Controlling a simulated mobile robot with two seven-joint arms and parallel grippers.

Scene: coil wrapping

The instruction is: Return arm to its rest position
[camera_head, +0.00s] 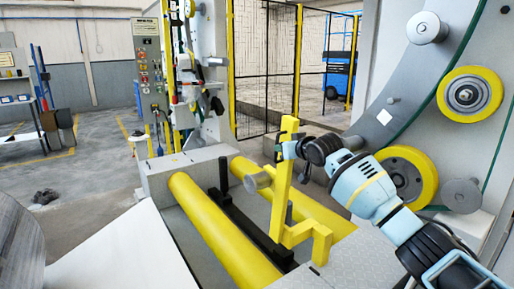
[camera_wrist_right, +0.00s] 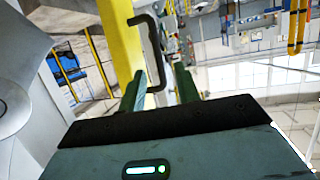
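My right arm comes in from the right in the head view. Its gripper (camera_head: 288,151) is beside the upper part of a yellow post (camera_head: 283,190). In the right wrist view, the two dark green fingers of the right gripper (camera_wrist_right: 160,70) stand apart. A black U-shaped handle (camera_wrist_right: 158,50) on the yellow post (camera_wrist_right: 120,40) shows between and beyond the fingertips. I cannot tell whether either finger touches it. My left arm and gripper are in neither view.
Yellow rollers (camera_head: 215,222) lie below the post. A large grey ring frame with yellow wheels (camera_head: 470,93) rises close on the right. A control cabinet (camera_head: 153,65) and a yellow-framed fence (camera_head: 265,60) stand behind. Open floor (camera_head: 95,150) lies at the left.

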